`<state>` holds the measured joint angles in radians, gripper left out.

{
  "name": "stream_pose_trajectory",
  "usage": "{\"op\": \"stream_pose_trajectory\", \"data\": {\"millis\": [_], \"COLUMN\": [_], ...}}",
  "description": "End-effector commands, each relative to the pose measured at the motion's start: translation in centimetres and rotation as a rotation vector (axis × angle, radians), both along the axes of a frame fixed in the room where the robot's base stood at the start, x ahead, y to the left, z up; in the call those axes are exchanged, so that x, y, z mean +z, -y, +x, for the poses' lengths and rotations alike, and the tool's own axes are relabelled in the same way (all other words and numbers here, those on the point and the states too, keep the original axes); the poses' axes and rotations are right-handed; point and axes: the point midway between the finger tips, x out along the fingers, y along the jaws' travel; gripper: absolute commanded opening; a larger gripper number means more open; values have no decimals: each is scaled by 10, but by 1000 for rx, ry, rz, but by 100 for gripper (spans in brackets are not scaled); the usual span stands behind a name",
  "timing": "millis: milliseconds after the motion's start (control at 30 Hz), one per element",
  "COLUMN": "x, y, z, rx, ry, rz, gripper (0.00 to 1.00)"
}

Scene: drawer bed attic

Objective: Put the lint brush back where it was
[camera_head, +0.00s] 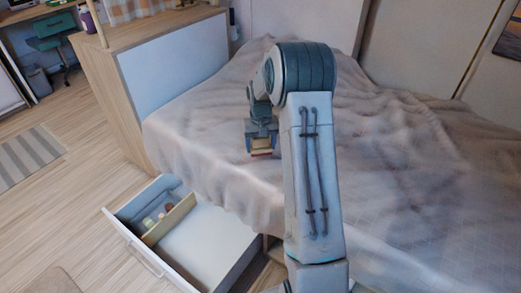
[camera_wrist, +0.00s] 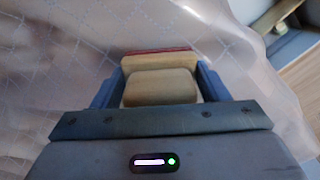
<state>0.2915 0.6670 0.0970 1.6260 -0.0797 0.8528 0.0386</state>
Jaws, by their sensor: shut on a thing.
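My gripper (camera_head: 262,141) hangs over the near left part of the bed. It is shut on a lint brush, a small block with a tan body and a red edge (camera_head: 261,152). In the wrist view the lint brush (camera_wrist: 160,82) sits between the two blue fingers of my gripper (camera_wrist: 160,85), with its red strip at the far end. Its lower side is hidden. An open drawer (camera_head: 210,240) sticks out from under the bed, to the lower left of my gripper. A corner of the drawer (camera_wrist: 290,42) shows at the top right of the wrist view.
A wooden divider (camera_head: 170,220) splits the drawer. Small green and pale items (camera_head: 153,220) lie in its left compartment; the right one looks empty. A rumpled blanket (camera_head: 390,150) covers the bed. A wooden cabinet (camera_head: 105,85) stands at the left. Clear floor (camera_head: 80,215) lies left of the drawer.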

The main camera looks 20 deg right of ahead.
Motion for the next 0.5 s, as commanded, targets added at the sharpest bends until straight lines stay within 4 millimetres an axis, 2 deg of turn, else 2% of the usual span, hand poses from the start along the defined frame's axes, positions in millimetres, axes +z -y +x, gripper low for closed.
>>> {"op": "stream_pose_trajectory", "data": {"millis": [33,100,467,500], "x": [-12,-18,-22,-22], "y": [0,0,0,0], "z": [0,0,0,0], "rx": [0,1,1,1], "ry": [-1,-1,1,1], "rz": [0,0,0,0], "gripper": [50,50,50,73]}}
